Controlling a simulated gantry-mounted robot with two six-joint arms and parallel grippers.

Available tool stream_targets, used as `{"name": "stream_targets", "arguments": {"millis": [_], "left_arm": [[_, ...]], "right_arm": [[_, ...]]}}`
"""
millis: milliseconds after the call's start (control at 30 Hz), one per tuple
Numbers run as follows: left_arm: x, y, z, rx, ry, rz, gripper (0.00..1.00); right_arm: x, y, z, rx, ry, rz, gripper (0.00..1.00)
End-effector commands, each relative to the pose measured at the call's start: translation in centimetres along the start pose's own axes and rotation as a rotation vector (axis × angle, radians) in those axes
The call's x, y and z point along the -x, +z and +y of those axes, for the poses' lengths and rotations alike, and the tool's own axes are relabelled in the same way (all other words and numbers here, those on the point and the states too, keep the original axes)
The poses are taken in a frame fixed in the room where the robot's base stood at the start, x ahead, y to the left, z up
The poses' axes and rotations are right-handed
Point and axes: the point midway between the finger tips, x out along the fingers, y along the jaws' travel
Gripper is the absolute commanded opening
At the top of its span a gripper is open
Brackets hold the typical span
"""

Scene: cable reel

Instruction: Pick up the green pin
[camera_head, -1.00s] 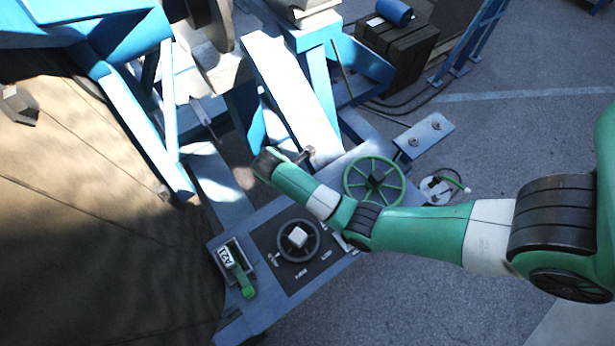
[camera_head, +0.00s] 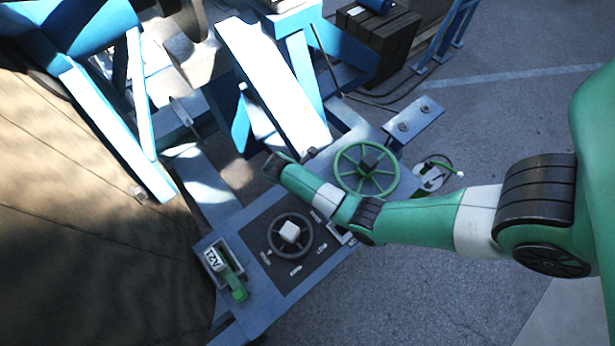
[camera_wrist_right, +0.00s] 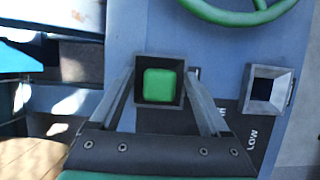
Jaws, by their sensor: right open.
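The green pin (camera_wrist_right: 159,86) shows in the right wrist view as a bright green square top in a dark square frame. My right gripper (camera_wrist_right: 160,80) is open, with one finger on each side of the framed pin. I cannot tell whether the fingers touch the frame. In the head view my right gripper (camera_head: 279,163) is over the blue-grey panel, left of the green handwheel. The pin cannot be made out there, with the wrist over that area. My left gripper is not in view.
The green handwheel (camera_head: 366,168) is close to my right wrist. A dark knob dial (camera_head: 290,234) and a box with a green lever (camera_head: 233,284) are on the panel. A square socket (camera_wrist_right: 267,90) marked LOW lies right of the pin. Blue frame beams (camera_head: 275,85) rise behind.

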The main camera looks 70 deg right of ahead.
Motion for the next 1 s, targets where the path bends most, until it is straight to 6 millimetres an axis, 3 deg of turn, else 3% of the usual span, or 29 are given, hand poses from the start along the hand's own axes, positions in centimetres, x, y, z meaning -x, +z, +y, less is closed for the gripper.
{"name": "stream_targets", "arguments": {"millis": [133, 567, 1000], "left_arm": [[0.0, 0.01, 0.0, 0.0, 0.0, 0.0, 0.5], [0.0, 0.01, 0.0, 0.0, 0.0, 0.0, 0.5], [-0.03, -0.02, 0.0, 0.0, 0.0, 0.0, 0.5]], "right_arm": [[0.04, -0.01, 0.01, 0.0, 0.0, 0.0, 0.76], [0.08, -0.01, 0.02, 0.0, 0.0, 0.0, 0.0], [0.17, 0.02, 0.06, -0.001, 0.002, 0.0, 0.0]]}}
